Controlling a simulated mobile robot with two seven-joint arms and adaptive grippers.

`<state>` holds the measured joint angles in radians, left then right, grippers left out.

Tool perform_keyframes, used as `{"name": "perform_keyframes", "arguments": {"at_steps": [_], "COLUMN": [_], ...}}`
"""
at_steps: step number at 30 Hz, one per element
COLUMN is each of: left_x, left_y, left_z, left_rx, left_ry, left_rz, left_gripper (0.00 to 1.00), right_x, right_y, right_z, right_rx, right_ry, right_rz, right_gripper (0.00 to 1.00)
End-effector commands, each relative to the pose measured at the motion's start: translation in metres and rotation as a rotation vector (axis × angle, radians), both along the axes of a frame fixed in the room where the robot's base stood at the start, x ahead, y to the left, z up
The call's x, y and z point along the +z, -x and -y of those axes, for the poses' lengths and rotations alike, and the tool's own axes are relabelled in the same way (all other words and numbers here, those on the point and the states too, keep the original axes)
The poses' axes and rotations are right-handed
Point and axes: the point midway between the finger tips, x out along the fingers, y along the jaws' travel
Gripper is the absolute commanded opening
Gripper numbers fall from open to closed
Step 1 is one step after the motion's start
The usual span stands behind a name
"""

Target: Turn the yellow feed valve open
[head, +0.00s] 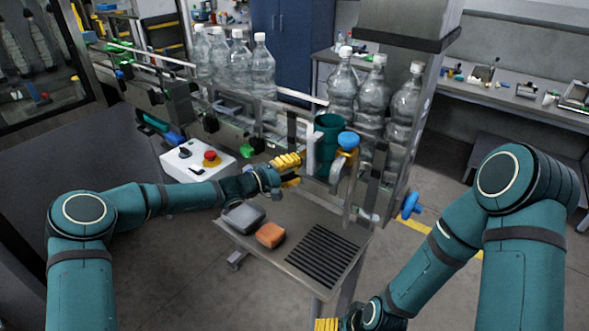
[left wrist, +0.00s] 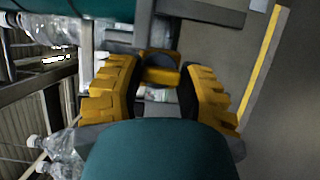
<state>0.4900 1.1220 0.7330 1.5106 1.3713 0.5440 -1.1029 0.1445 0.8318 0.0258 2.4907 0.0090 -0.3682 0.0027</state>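My left gripper (head: 296,170) reaches in from the left, in front of the labeller, with its yellow fingers toward the machine. In the left wrist view its two yellow fingers (left wrist: 158,92) stand apart. A yellow part with a dark round middle (left wrist: 161,75), which looks like the feed valve, lies between and just beyond the fingertips. I cannot tell whether the fingers touch it. In the head view the valve is mostly hidden by the gripper and machine parts. My right gripper (head: 327,325) shows only as a bit of yellow at the bottom edge; its opening is hidden.
A blue knob (head: 348,140) and a green cylinder (head: 328,137) are right of the left gripper. A control box (head: 181,162) with a red button is to its left. Below is a small table (head: 303,232) with a grey block (head: 243,216) and an orange block (head: 270,235). Bottles (head: 263,70) stand behind.

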Motion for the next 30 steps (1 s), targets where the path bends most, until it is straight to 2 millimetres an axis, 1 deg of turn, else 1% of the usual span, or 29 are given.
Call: {"name": "perform_keyframes", "arguments": {"at_steps": [6,11,21,25,30], "left_x": [0.000,-0.002,-0.004,-0.004,-0.003], "left_y": [0.000,0.000,0.000,0.000,0.001], "left_z": [0.000,0.000,0.000,0.001,0.001], "left_rx": [0.000,0.000,-0.001,-0.001,-0.001], "left_ry": [0.006,0.038,0.220,0.299,0.388], "left_rz": [-0.004,-0.026,-0.158,-0.216,-0.281], "left_gripper": [0.03,0.02,0.02,0.03,0.02], "right_x": [-0.001,-0.009,-0.037,-0.044,-0.048], "right_y": [0.000,0.000,-0.001,-0.001,0.000], "right_z": [0.000,0.000,-0.001,-0.002,-0.002], "right_rx": [0.000,0.000,-0.001,-0.001,0.000], "right_ry": [0.000,0.001,0.007,0.008,0.009], "right_rz": [0.000,0.000,-0.001,-0.002,-0.003], "right_gripper": [0.90,0.90,0.90,0.90,0.90]}}
